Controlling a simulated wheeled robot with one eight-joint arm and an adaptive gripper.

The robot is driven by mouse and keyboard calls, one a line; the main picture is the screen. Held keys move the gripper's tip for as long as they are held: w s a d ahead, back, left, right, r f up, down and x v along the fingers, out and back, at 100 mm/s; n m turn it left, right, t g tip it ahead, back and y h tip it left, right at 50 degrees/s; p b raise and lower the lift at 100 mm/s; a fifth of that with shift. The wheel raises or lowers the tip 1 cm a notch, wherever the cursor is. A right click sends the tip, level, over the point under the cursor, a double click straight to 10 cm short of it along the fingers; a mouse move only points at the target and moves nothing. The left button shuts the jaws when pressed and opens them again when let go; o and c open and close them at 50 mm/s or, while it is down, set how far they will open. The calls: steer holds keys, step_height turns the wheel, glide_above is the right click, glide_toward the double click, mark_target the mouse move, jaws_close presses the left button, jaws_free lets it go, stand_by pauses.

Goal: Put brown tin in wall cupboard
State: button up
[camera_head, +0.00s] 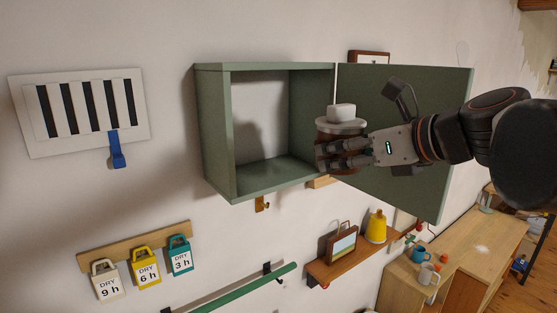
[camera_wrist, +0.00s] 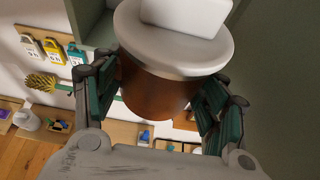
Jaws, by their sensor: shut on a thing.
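The brown tin (camera_wrist: 155,92) has a wide grey-white lid with a pale block-shaped knob on top. My gripper (camera_head: 322,155) is shut on the brown tin, with fingers on both sides of its body. In the head view the tin's lid (camera_head: 340,125) shows above my fingers, and most of the body is hidden by them. The green wall cupboard (camera_head: 214,135) is open and its visible inside is empty. The tin is held upright at the cupboard's right side, in front of the opening's right edge; its exact depth is hard to tell.
The cupboard's green door (camera_head: 430,190) stands open to the right, behind my gripper. A small shelf (camera_head: 345,262) with a picture and a yellow container (camera_head: 376,227) is below. A hook (camera_head: 262,204) hangs under the cupboard. A workbench (camera_head: 470,250) stands at lower right.

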steer(key=p, duration=0.3)
glide_above(283, 172)
step_height(283, 172, down, 2)
steer(key=shift+f, duration=0.25)
steer(key=shift+s+d+f, duration=0.15)
steer(key=shift+s+f, duration=0.1)
steer(key=shift+f, duration=0.2)
steer(key=shift+w+f+p, duration=0.2)
steer(key=shift+f+p, duration=0.4)
steer(key=shift+f, duration=1.25)
steer(key=shift+f, duration=0.15)
steer(key=o, duration=1.3)
steer(key=shift+o, duration=0.2)
